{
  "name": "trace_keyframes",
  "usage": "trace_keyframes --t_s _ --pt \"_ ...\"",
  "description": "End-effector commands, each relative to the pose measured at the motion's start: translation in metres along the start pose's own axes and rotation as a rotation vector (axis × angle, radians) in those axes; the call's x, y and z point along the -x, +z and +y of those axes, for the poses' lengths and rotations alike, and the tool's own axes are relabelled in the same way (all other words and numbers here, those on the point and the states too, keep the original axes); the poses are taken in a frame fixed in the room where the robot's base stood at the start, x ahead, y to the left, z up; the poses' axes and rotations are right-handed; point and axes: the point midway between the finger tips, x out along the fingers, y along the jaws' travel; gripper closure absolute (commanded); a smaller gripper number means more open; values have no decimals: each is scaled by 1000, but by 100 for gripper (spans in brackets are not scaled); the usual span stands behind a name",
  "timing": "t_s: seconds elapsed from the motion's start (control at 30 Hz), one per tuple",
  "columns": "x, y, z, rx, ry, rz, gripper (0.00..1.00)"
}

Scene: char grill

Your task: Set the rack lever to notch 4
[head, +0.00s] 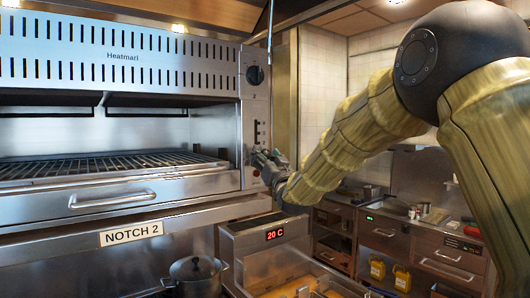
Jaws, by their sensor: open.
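The char grill (120,60) fills the left of the head view, with its rack (100,165) inside the open front. A sign under the rack drawer reads NOTCH 2 (131,234). On the grill's right-hand panel, dark notch slots (257,132) sit below a black knob. I cannot make out the rack lever clearly; my gripper may hide it. My gripper (262,164) is open, small in view and close in front of the panel, just below the slots. I cannot tell whether it touches anything.
The black knob (255,75) is above the slots. A drawer handle (112,199) sticks out below the rack. A lidded pot (195,275) stands below the grill. A unit with a red 20 C display (274,233) stands below my gripper. Steel counters (425,250) stand at right.

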Motion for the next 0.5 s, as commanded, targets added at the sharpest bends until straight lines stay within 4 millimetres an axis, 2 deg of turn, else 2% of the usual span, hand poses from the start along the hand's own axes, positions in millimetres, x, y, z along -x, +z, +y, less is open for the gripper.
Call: trace_keyframes --t_s 0.4,0.5 --pt "-9 4 2 0 0 -3 44" --pt "-9 3 2 0 0 -2 60"
